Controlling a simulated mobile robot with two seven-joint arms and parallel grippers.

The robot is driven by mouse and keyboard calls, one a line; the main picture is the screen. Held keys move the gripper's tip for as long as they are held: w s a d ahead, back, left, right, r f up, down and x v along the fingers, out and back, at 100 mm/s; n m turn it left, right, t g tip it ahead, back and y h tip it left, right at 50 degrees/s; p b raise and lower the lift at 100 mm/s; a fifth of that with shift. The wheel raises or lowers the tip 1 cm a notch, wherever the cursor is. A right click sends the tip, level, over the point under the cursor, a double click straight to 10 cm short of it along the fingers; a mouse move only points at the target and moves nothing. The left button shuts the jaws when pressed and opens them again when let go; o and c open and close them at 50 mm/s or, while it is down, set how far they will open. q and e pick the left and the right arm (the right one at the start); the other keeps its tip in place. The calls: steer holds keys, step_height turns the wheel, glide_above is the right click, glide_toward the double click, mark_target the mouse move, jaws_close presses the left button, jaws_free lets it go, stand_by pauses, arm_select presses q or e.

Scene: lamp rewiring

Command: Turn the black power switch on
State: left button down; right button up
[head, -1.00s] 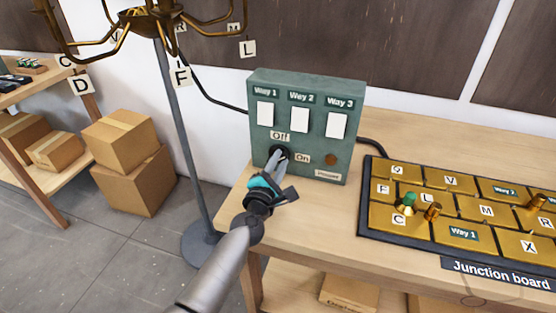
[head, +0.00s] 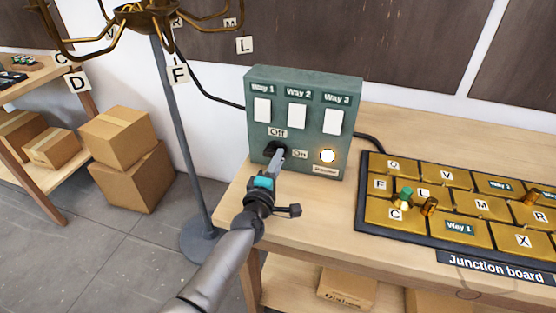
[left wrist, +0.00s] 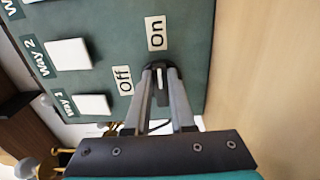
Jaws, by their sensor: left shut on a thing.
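The green switch box (head: 304,85) stands on the wooden table. The black power switch (head: 272,149) is on its lower front, between the "Off" label (head: 277,132) and the "On" label (head: 300,154). My left gripper (head: 279,157) is at the switch. In the left wrist view its two fingers (left wrist: 160,88) are shut around the black switch (left wrist: 158,72), whose pale mark points toward the "On" label (left wrist: 156,33). The round lamp (head: 328,156) on the box glows warm white. My right gripper is in none of the views.
The junction board (head: 364,215) with brass plates lies on the table to the right. A lamp stand's grey pole (head: 181,130) rises left of the table. Cardboard boxes (head: 130,180) are on the left. The table front between box and board is clear.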

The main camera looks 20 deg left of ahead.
stand_by(0.5)
arm_select(q)
steer(key=c, duration=0.8)
jaws_free()
steer(key=shift+o, duration=0.2)
steer(key=shift+s, duration=0.15)
steer(key=s, duration=0.5)
steer(key=s+p, duration=0.1)
steer(key=s, duration=0.4)
steer(key=s+p, duration=0.1)
steer(key=s, duration=0.4)
steer(key=shift+a, duration=0.3)
steer(key=shift+d, duration=0.1)
